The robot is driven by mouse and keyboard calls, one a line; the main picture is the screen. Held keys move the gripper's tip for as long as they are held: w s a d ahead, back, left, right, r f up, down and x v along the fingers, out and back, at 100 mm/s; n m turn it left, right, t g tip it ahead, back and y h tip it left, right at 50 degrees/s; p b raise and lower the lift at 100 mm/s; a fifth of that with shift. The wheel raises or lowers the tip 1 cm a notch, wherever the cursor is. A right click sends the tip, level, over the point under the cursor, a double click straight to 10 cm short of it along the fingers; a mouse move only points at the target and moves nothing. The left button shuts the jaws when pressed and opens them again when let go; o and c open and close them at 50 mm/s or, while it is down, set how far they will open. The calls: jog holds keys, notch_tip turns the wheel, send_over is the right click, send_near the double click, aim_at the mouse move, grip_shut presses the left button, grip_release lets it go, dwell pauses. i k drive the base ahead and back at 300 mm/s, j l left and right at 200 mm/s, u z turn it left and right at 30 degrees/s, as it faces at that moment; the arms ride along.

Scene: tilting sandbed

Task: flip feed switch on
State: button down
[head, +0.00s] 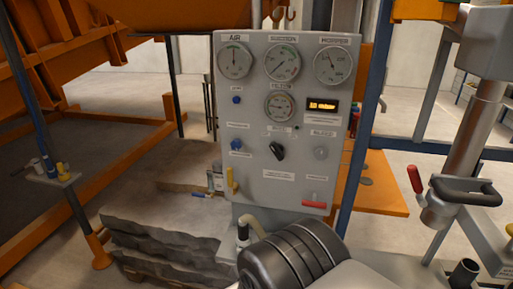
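A grey control panel (245,190) stands upright in the middle of the head view. A black rotary switch (277,151) sits at its lower centre, with its handle turned slantwise. The small label above it is too blurred to read, so I cannot tell whether it is the feed switch or which setting it is at. Blue knobs (236,100) are on the panel's left side, and a pale round button (320,153) is right of the black switch. A small display (322,104) shows lit amber text. My gripper is not visible in this view.
Several round gauges (282,62) fill the panel's top. A yellow lever (231,181) and a red handle (314,204) are at its lower edge. A blue post (366,120) and orange shelf (385,185) are at right.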

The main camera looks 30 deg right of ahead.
aim_at(277, 149)
jog(key=i+j+z, duration=0.15)
jog(key=i+z, duration=0.15)
jog(key=z, duration=0.2)
jog(key=i+j+z, duration=0.25)
jog(key=z, duration=0.2)
jog(key=i+l, duration=0.1)
